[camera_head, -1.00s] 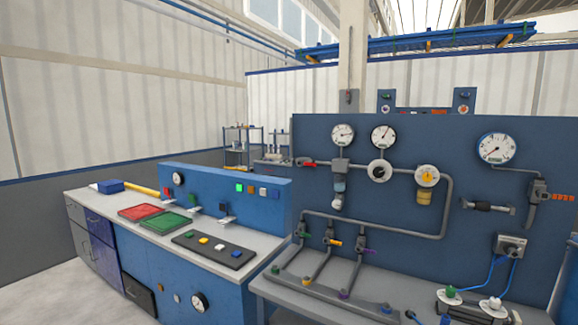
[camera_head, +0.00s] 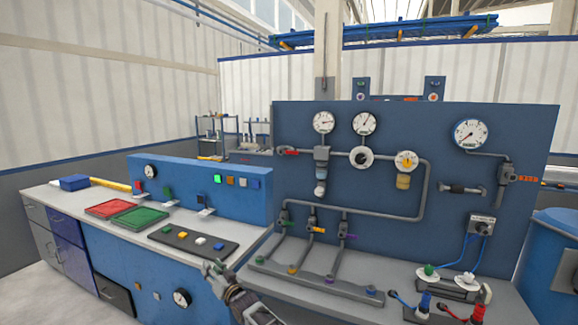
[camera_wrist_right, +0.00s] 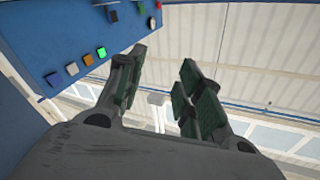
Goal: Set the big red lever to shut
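A red lever handle (camera_head: 289,152) sits at the left end of the upper pipe on the tall blue panel, lying nearly level. It is small in the head view, and I cannot read a position mark. My right gripper (camera_head: 214,268) is low in the head view, in front of the blue console, below and left of the lever and well apart from it. In the right wrist view the gripper (camera_wrist_right: 160,85) has its fingers apart with nothing between them. The lever does not show in the wrist view. My left gripper is not in view.
The panel carries round gauges (camera_head: 323,122), a grey pipe (camera_head: 424,190) and small coloured valve handles (camera_head: 316,230). Red and blue connectors (camera_head: 424,304) stand at lower right.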

